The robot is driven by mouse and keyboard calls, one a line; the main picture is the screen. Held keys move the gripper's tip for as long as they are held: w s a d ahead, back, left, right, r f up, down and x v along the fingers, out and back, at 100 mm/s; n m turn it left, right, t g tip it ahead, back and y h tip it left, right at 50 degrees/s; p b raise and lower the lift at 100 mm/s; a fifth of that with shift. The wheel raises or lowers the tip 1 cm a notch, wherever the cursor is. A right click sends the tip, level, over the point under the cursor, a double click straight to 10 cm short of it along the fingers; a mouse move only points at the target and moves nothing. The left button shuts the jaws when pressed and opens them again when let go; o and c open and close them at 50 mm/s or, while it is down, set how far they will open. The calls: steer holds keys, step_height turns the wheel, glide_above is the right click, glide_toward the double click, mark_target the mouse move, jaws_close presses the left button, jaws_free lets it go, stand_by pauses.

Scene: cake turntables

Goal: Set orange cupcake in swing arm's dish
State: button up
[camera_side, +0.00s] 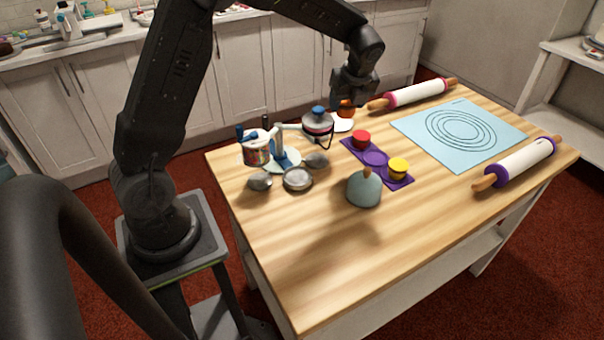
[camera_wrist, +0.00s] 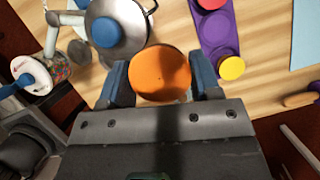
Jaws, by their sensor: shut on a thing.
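The orange cupcake (camera_side: 346,109) is between the fingers of my gripper (camera_side: 348,99), near the far edge of the table. In the wrist view the gripper (camera_wrist: 162,88) is shut on the orange cupcake (camera_wrist: 161,70), with a blue-grey finger on each side. A white dish (camera_side: 343,126) shows just below the cupcake, partly hidden by a lidded pot; I cannot tell whether they touch. The white swing arm (camera_side: 291,128) rises from a pale round base (camera_side: 285,160) to the left. The arm also shows in the wrist view (camera_wrist: 51,38).
The lidded pot (camera_side: 318,124) stands close to the gripper's left. A rolling pin (camera_side: 415,94) lies right.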

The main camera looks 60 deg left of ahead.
step_height(320, 180, up, 3)
glide_above(296, 173)
steer(key=d, duration=0.2)
steer(key=f, duration=1.8)
steer(key=shift+s+a+f, duration=0.1)
steer(key=shift+s, duration=0.1)
steer(key=shift+f, duration=0.1)
steer(key=o, duration=0.9)
